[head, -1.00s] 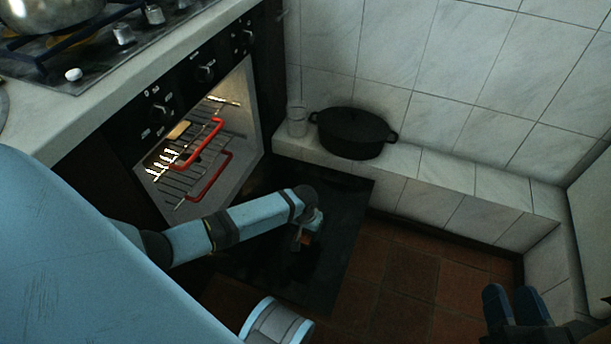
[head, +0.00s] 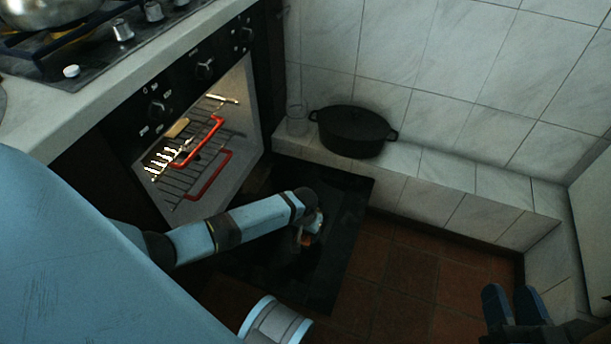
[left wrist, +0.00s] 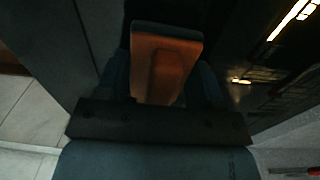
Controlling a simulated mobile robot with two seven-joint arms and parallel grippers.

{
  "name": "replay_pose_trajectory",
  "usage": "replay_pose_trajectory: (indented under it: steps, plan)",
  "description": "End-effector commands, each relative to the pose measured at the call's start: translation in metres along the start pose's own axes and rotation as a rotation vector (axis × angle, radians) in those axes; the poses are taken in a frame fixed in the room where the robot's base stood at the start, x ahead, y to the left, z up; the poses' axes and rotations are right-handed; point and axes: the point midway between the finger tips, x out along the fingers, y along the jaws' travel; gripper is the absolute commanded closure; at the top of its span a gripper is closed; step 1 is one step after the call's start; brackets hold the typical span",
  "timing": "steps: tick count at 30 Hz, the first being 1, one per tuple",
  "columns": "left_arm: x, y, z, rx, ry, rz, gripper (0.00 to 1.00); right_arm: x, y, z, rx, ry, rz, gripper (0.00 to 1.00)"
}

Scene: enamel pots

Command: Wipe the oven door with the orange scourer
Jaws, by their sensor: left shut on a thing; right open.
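The oven door (head: 345,215) is folded down open in the head view, a dark flat panel in front of the lit oven. My left gripper (head: 308,238) is over the door, mostly hidden by its own wrist. It is shut on the orange scourer (left wrist: 165,65), which shows between the fingers in the left wrist view. In the head view only a small orange bit of the scourer (head: 306,239) shows. I cannot tell whether the scourer touches the door. My right gripper (head: 517,303) is at the lower right of the head view, open and empty, away from the door.
The oven (head: 205,150) holds wire racks with red edges. A black lidded pot (head: 353,131) and a clear glass (head: 297,120) stand on the tiled ledge (head: 430,172) behind the door. Bare floor tiles (head: 410,285) lie right of the door.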

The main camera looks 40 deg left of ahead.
Motion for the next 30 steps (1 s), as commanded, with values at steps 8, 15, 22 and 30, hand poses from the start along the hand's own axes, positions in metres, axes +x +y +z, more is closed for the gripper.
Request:
replay_pose_trajectory:
  steps: [8,15,22,30]
  plan:
    - [-0.002,0.0,-0.021,-0.001,0.001,0.001,0.58,0.0,0.0,-0.001,0.001,0.0,0.0,0.58]
    - [-0.002,-0.001,-0.033,0.0,0.0,0.0,0.58,0.0,0.0,0.0,0.001,0.0,0.0,0.58]
    - [-0.001,-0.001,-0.042,-0.001,0.002,0.001,0.58,0.0,0.0,0.002,0.001,0.001,0.0,0.58]
    - [0.001,-0.003,-0.065,-0.001,0.001,0.001,0.58,0.001,0.001,0.008,0.001,0.001,0.0,0.58]
